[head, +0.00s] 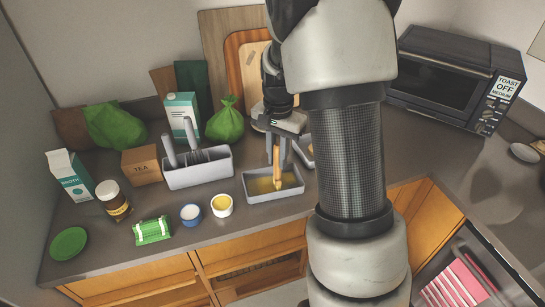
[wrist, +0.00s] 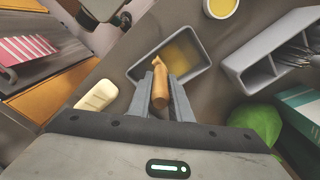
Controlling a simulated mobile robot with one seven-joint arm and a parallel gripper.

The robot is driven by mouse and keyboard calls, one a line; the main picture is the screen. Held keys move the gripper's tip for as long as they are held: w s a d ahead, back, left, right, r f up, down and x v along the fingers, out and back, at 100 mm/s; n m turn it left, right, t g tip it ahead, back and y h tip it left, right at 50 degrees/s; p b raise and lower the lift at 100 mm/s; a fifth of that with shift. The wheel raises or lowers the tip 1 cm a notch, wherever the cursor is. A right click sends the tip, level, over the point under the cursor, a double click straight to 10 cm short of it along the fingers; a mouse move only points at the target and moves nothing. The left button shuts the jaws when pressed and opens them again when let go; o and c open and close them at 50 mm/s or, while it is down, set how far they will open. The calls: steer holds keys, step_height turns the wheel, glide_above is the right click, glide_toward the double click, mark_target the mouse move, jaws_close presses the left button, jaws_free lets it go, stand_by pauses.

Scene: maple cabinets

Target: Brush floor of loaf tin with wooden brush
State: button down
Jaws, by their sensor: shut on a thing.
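The grey loaf tin (head: 275,197) stands on the counter with a yellow layer over part of its floor. It also shows in the wrist view (wrist: 204,58). My gripper (head: 277,160) is above the tin, its fingers pointing down. It is shut on the wooden brush (head: 277,178), held roughly upright between the fingers. In the wrist view, the brush (wrist: 160,85) sits between the two grey fingers (wrist: 162,92). Its lower end reaches into the tin; whether it touches the floor I cannot tell.
A bowl of yellow liquid (head: 221,205) and a bluish-white cup (head: 190,214) stand left of the tin. A grey utensil caddy (head: 200,174) is behind them. A green bag (head: 226,122) and a carton (head: 182,113) stand further back. A cream-coloured object (wrist: 97,95) lies beside the tin.

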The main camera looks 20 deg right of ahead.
steer(key=shift+d, duration=2.85)
steer(key=a+p, duration=0.1)
steer(key=a, duration=1.2)
steer(key=shift+w, duration=0.3)
step_height(320, 180, up, 7)
steer(key=p, duration=0.4)
